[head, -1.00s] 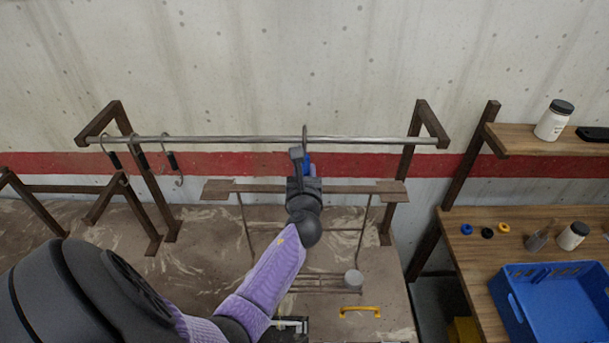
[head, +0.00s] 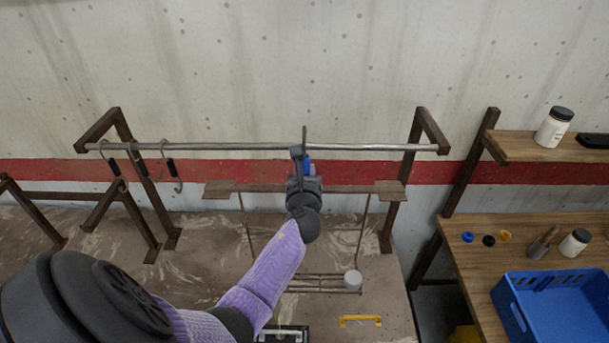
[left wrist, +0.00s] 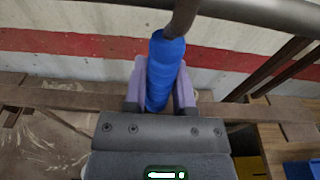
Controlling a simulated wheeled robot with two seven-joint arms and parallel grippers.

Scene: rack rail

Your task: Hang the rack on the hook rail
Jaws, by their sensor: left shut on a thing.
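My left gripper (head: 304,165) is shut on the blue sleeve (left wrist: 164,75) of the rack's hook (left wrist: 182,18). The rack's flat brown top bar (head: 345,189) runs behind and below the gripper, with thin side wires down to a lower wire shelf (head: 315,290). A grey cup-like piece (head: 353,280) sits at that shelf's right end. The metal hook rail (head: 230,147) crosses the head view. The hook's tip shows above the rail line, and its shank crosses in front of the rail (left wrist: 265,14) in the wrist view. Whether it touches the rail I cannot tell. My right gripper is not in view.
Several black-gripped hooks (head: 169,165) hang at the rail's left end. Brown rail posts (head: 405,180) stand at both ends. A yellow handle (head: 360,321) lies below. On the right are a wooden table (head: 470,262), a blue crate (head: 510,310), and a shelf with a jar (head: 553,127).

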